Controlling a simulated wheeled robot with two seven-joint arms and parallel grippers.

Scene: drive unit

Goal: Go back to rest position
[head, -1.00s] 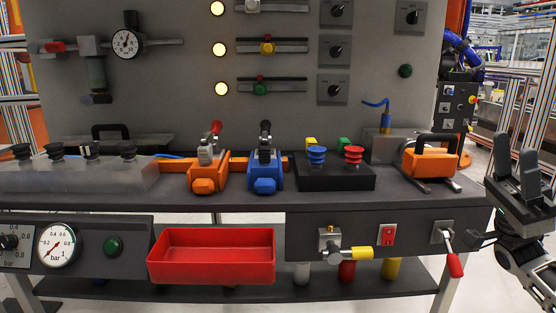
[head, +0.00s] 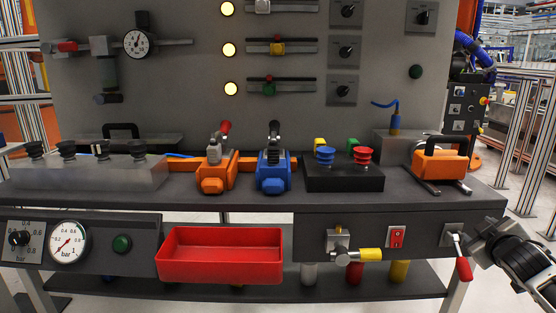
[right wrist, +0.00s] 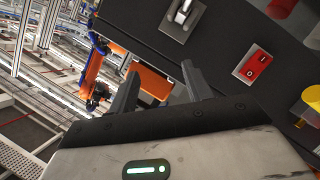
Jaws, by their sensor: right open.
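My right gripper (right wrist: 160,90) is open and empty in the right wrist view, its two dark fingers apart. In the head view my right wrist (head: 515,255) is at the lower right edge, beside the red-handled lever (head: 461,262) at the bench's right end. The fingers are not clear there, and I cannot tell whether they touch anything. The right wrist view shows the lever's plate (right wrist: 182,18) and a red switch (right wrist: 258,65) beyond the fingers. My left gripper is not in view.
The bench (head: 240,204) carries orange (head: 214,175) and blue (head: 272,175) clamps, a black button box (head: 345,181) and an orange handled device (head: 440,165). An empty red tray (head: 220,270) hangs in front. A yellow-ended valve (head: 370,255) juts from the front panel. Open floor lies at right.

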